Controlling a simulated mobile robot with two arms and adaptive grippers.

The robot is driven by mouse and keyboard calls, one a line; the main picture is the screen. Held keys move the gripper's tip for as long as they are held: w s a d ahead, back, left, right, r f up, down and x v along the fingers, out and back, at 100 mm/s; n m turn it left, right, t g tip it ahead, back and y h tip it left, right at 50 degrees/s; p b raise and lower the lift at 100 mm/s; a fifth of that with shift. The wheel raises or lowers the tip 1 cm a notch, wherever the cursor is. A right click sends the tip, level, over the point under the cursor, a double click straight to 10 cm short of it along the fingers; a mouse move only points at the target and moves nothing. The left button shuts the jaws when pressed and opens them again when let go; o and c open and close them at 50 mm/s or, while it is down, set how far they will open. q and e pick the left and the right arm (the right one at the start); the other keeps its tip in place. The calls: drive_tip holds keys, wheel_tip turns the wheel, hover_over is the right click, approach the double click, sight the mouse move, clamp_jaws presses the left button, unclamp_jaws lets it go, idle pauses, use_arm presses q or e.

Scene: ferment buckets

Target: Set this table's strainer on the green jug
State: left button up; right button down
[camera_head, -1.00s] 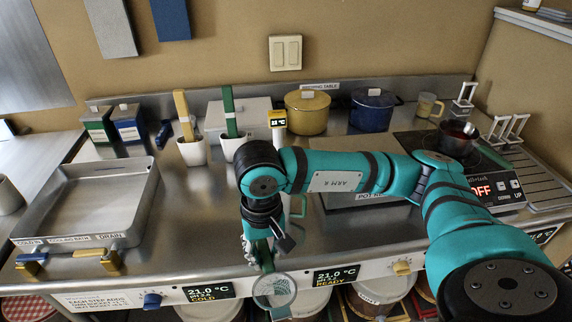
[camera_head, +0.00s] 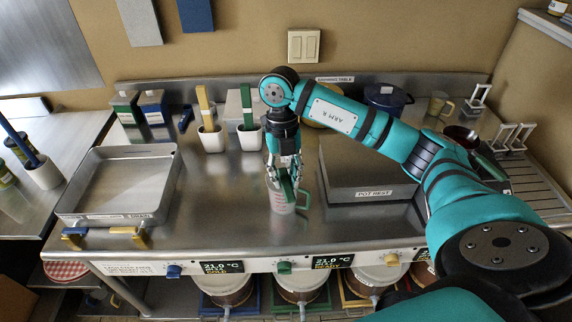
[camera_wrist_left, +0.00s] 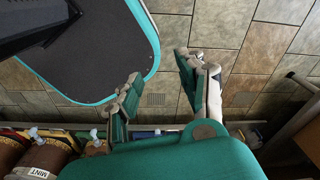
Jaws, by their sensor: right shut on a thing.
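The jug (camera_head: 281,203), clear with red markings and a green handle, stands near the table's front edge in the head view. My right gripper (camera_head: 286,176) points down right over it and is shut on the green handle of the strainer (camera_head: 288,189). The handle tilts down at the jug's mouth. The strainer's bowl is hidden by the fingers and the jug, so I cannot tell whether it rests on the rim. My left gripper (camera_wrist_left: 158,72) is open and empty above the tiled floor in the left wrist view; it is outside the head view.
The metal tray (camera_head: 118,185) is at left. Two white holders (camera_head: 212,139) with a yellow and a green handle stand behind the jug. The pot rest (camera_head: 370,181) is close on the right. Lidded buckets (camera_head: 302,287) sit under the table. The steel between tray and jug is clear.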

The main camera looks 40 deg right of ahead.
drive_tip(key=shift+w+d+m, duration=0.1)
drive_tip(key=shift+d+m, duration=0.05)
drive_tip(key=shift+m, duration=0.45)
drive_tip(key=shift+f+b, duration=0.55)
drive_tip(key=shift+f, duration=0.1)
drive_tip(key=shift+f+b, duration=0.6)
drive_tip(key=shift+f, duration=0.15)
use_arm(q)
drive_tip(key=f+b, duration=0.2)
drive_tip(key=f, duration=0.1)
drive_tip(key=w+f+b, duration=0.1)
drive_tip(key=f, duration=0.1)
drive_tip(key=shift+f, duration=0.15)
use_arm(e)
wheel_tip(320, 180, down, 5)
drive_tip(key=shift+r, duration=0.1)
use_arm(q)
drive_tip(key=shift+s, duration=0.15)
drive_tip(key=shift+f, duration=0.1)
use_arm(e)
drive_tip(key=shift+f, duration=0.2)
